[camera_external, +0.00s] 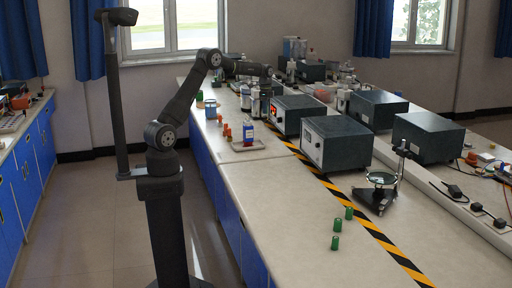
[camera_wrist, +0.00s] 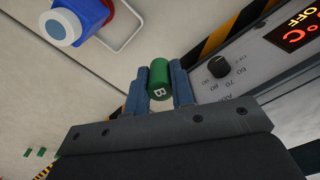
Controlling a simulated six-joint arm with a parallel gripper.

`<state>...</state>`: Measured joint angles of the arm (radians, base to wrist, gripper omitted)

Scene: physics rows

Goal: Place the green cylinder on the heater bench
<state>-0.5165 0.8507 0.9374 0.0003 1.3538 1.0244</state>
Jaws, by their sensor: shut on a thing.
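My gripper (camera_wrist: 160,72) is shut on a green cylinder (camera_wrist: 159,86) marked with a white "B", held between the two blue fingers in the wrist view. In the external view my arm reaches to the far part of the bench, and the held cylinder is too small to make out there. A grey box with a red display (camera_external: 285,115) stands beside my gripper. In the wrist view its panel (camera_wrist: 232,82) shows a black knob, a number scale and red "OFF" and "°C" signs. I cannot tell for sure which part is the heater bench.
Several green cylinders (camera_external: 336,242) stand on the near bench. More grey boxes (camera_external: 338,145) and a lens stand (camera_external: 381,180) are right.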

